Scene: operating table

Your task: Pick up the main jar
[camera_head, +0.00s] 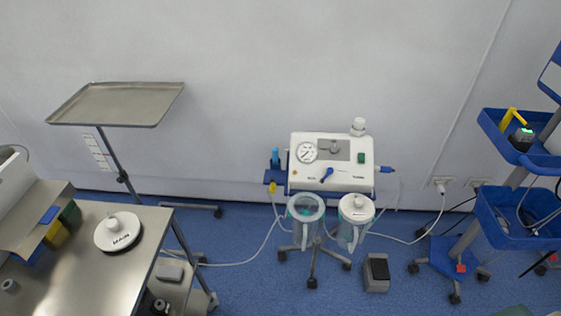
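Two clear jars with handles hang on the wheeled suction unit (331,172) by the back wall. The left jar (304,215) has an open top with no lid on it. The right jar (354,222) has a white lid with a knob. No label can be read on either jar. A round white lid (117,232) marked "MAIN" lies on the steel table at the left, apart from both jars. Neither of my grippers is in view.
The steel table (80,270) fills the lower left, with a raised tray stand (118,104) behind it. A blue cart (515,215) stands at the right. A foot pedal (376,272) and hoses lie on the blue floor near the unit. Floor in front is mostly clear.

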